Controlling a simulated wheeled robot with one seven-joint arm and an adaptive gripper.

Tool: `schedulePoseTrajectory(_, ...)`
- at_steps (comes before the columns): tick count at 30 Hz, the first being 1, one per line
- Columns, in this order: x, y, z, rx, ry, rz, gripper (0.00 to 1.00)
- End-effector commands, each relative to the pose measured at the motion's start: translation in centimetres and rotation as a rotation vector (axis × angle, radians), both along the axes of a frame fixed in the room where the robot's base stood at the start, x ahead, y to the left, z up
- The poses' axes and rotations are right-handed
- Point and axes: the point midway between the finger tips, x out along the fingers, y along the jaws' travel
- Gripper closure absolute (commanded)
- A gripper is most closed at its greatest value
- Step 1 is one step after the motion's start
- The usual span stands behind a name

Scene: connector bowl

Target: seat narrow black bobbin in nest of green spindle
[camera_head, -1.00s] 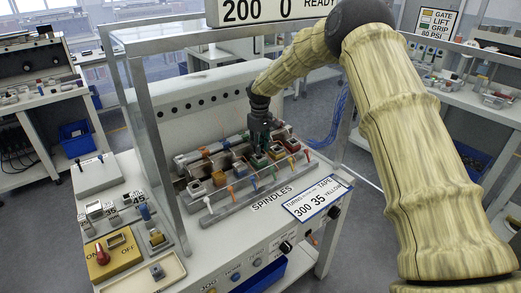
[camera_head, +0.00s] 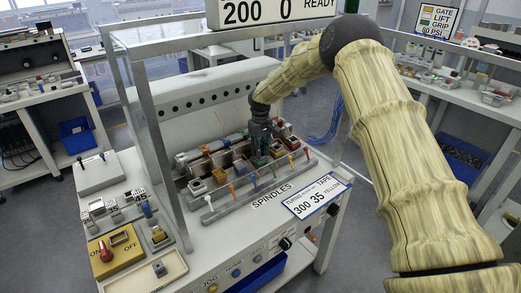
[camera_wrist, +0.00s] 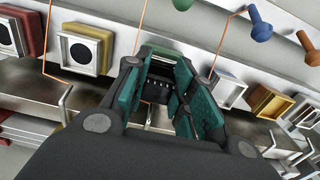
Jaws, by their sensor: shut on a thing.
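My gripper (camera_head: 260,152) points straight down over the green spindle (camera_head: 258,161) in the row on the bench. In the wrist view its teal-padded fingers (camera_wrist: 168,100) are shut on a dark piece, the narrow black bobbin (camera_wrist: 156,88), mostly hidden between them. The green spindle's nest (camera_wrist: 160,50) shows only in part behind the fingers, between the yellow and blue spindles. The bobbin is at or just above the nest. I cannot tell whether it touches or sits inside.
A yellow spindle (camera_wrist: 86,46) and a red one (camera_wrist: 22,32) stand on one side; a blue spindle (camera_wrist: 229,92) and a brown one (camera_wrist: 270,101) stand on the other. Thin copper wires and coloured pegs (camera_wrist: 259,24) are close by. A metal frame post (camera_head: 158,150) rises at the left.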

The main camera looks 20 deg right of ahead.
Motion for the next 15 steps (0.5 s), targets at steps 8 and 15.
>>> schedulePoseTrajectory(8,-0.01,0.0,-0.03,0.0,0.0,0.0,0.53)
schedulePoseTrajectory(15,0.0,-0.01,0.38,0.0,0.0,0.0,0.53)
